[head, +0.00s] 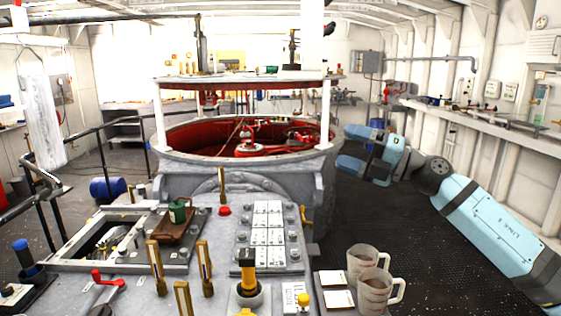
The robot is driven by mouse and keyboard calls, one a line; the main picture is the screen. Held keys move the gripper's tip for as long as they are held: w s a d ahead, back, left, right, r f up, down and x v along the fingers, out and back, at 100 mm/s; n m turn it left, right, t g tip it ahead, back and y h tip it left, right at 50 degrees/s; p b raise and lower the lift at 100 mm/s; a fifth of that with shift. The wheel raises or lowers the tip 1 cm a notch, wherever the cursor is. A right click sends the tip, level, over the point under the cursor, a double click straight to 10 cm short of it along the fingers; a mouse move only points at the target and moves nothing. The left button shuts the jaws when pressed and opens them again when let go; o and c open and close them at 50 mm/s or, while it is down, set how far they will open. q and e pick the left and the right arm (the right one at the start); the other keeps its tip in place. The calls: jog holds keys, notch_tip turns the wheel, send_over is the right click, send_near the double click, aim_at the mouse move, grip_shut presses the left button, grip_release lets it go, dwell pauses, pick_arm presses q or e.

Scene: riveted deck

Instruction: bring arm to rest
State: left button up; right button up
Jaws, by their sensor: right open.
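My right arm comes in from the lower right, light blue with grey joints, and reaches over the dark floor toward the round vessel. Its far end, with my right gripper (347,172), is beside the vessel's right side. The gripper is open, and I see nothing held in it. The fingers are small and hard to make out. My left arm and left gripper are not in view.
A grey console (215,270) with levers and buttons fills the front, with two measuring jugs (374,292) at its right. The round red-lined vessel (190,143) stands behind. A wall shelf (480,122) runs along the right. Dark floor (400,235) between console and arm is clear.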

jog(key=s+d+f+m+t+h, duration=0.35)
jog(key=f+m, duration=0.35)
jog(key=f, duration=0.5)
jog(key=s+d+f+m+t+h, duration=0.2)
jog(key=s+d+f+m+h, duration=0.15)
jog(key=f+m, duration=0.6)
jog(key=s+d+f+m+t+h, duration=0.3)
jog(key=s+d+f+m, duration=0.1)
jog(key=f, duration=1.1)
jog(key=s+d+f+m+g+h, duration=0.3)
jog(key=s+f+g, duration=0.1)
jog(key=s+f, duration=0.75)
jog(key=s+d+f+m+g+h, duration=0.35)
jog(key=s+f, duration=0.55)
jog(key=s, duration=0.5)
jog(key=w+a+r+m+t+y, duration=0.15)
jog(key=a+m, duration=0.45)
jog(key=a, duration=0.7)
pick_arm(q)
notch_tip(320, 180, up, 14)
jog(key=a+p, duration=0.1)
jog(key=p, duration=1.6)
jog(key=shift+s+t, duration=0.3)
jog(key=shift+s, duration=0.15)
pick_arm(e)
notch_tip(320, 180, up, 14)
jog(key=s+d+n, duration=0.1)
jog(key=shift+s+r+h, duration=0.15)
jog(key=shift+r+h, duration=0.1)
jog(key=shift+h, duration=0.05)
